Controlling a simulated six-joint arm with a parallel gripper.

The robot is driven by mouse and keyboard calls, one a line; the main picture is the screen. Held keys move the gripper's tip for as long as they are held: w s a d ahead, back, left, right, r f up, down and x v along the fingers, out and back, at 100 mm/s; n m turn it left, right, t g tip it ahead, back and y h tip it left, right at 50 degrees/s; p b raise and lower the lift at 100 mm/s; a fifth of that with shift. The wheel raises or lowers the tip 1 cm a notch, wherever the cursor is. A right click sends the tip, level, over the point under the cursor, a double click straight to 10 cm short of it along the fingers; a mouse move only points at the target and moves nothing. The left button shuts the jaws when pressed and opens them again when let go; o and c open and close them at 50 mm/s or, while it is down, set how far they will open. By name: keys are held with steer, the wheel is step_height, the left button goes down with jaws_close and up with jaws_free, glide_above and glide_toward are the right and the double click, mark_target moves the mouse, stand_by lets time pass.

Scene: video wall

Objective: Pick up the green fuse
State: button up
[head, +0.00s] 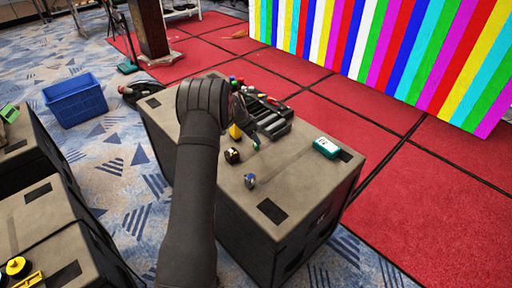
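My arm reaches up over a grey-brown case (292,190), and its dark wrist covers part of the top. My gripper (240,107) is at the far side of the wrist, near a dark slotted tray (273,122); its fingers are mostly hidden, so open or shut is unclear. Several small coloured items lie around the tray. A small green-tipped item (232,78) shows behind the wrist beside a red one (240,82). Another small item with some green (256,143) stands in front of the tray. I cannot tell which is the green fuse.
A teal box with a white label (326,147) lies at the case's right. A yellow piece (235,132), a black-and-yellow roll (232,155) and a blue-and-yellow item (250,181) lie nearer. A blue crate (76,101) stands on the floor. The case's front right top is clear.

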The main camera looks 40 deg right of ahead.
mark_target(256, 146)
steer(key=shift+w+a+x, duration=0.15)
steer(key=shift+x, duration=1.2)
steer(key=shift+w+a+x, duration=0.15)
steer(key=shift+w+x, duration=0.05)
steer(key=shift+x, duration=1.15)
steer(key=c, duration=1)
